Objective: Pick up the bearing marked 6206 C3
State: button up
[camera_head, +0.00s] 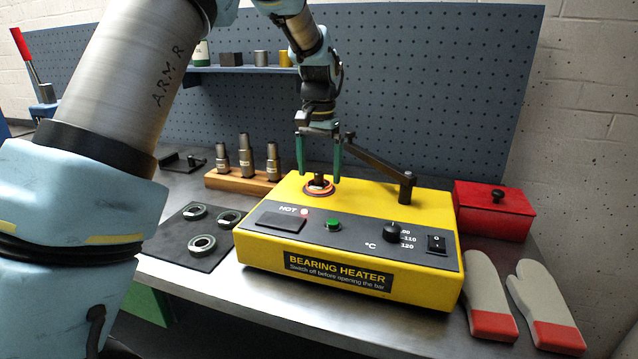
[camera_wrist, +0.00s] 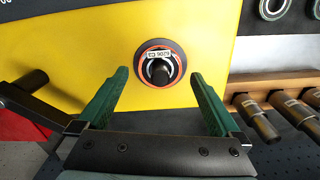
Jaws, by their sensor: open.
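The bearing (camera_head: 319,190) sits around the upright post on top of the yellow bearing heater (camera_head: 270,226). In the wrist view the bearing (camera_wrist: 160,54) has an orange-red ring, and its small white label, upside down, seems to read 6206 C3. My gripper (camera_head: 319,177) is open and empty, pointing down above the heater, with one green finger on each side of the post. In the wrist view the fingertips (camera_wrist: 160,76) stand wide apart beside the bearing. I cannot tell their exact height above it.
The heater's dark bar (camera_head: 378,167) is swung out on its pivot, right of the post. Several bearings, one being this bearing (camera_head: 202,245), lie on a dark mat (camera_head: 178,255). A wooden rack (camera_head: 240,184) holds metal sleeves. A red box (camera_head: 490,220) and heat gloves (camera_head: 488,295) are right.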

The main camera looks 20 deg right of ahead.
jog(key=shift+f, duration=1.2)
jog(key=c, duration=1.5)
